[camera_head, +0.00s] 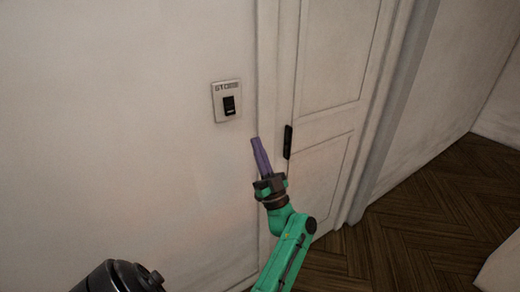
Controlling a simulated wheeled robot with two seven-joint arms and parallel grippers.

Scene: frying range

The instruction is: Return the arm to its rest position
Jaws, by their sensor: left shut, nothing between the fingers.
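My left arm is green and reaches up from the bottom edge of the head view. Its left gripper (256,142) has purple fingers that are shut and empty, pointing up toward the wall beside the door. In the picture the fingertips are below and right of a pale switch plate (218,108) with a black switch (229,106). I see a gap between the fingers and the plate in the picture. My right gripper is out of view.
A white panelled door (335,85) with a black handle (288,141) stands right of the gripper, in a pale frame. The plain wall (110,130) fills the left.

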